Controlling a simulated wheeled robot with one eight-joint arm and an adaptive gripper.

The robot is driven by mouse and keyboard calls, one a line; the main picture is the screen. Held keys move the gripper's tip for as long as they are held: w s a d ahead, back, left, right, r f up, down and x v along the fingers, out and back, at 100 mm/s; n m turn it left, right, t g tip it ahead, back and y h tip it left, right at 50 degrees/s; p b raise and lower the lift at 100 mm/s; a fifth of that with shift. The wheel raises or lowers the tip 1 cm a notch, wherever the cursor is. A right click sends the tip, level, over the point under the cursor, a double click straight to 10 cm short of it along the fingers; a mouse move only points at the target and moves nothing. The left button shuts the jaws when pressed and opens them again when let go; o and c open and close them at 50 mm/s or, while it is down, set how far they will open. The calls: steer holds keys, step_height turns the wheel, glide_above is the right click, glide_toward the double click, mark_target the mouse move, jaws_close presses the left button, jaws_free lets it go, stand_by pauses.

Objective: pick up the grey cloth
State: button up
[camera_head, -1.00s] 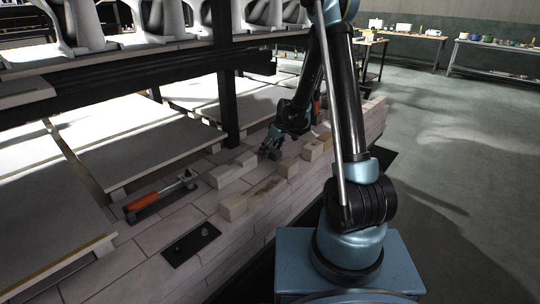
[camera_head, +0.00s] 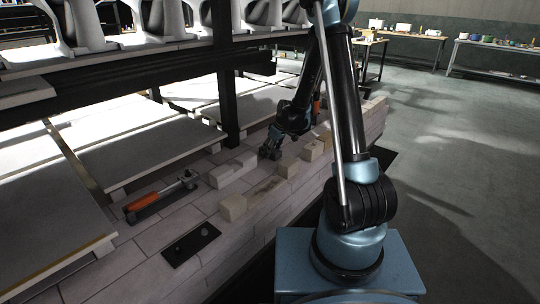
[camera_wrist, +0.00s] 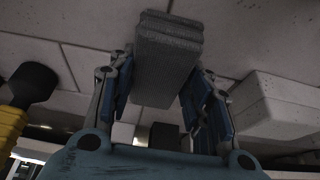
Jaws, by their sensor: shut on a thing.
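The grey cloth (camera_wrist: 168,60) looks like a thick, folded, block-shaped bundle with a rough surface. In the wrist view it lies between the two blue-padded fingers of my gripper (camera_wrist: 163,88), which is shut on it. In the head view my gripper (camera_head: 270,152) is low over the pale brick deck, beside the dark shelf post. The cloth is small and dark there and hard to tell from the fingers. I cannot tell whether it touches the deck.
Pale bricks (camera_head: 233,207) stand along the deck, and one pale block (camera_wrist: 278,105) is right of my gripper. An orange-handled tool (camera_head: 160,194) and a dark plate (camera_head: 190,244) lie nearer. A dark post (camera_head: 226,100) and shelves stand close left. Open floor is right.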

steer(key=shift+r, duration=0.1)
step_height(320, 180, up, 10)
steer(key=shift+r, duration=0.15)
stand_by(0.5)
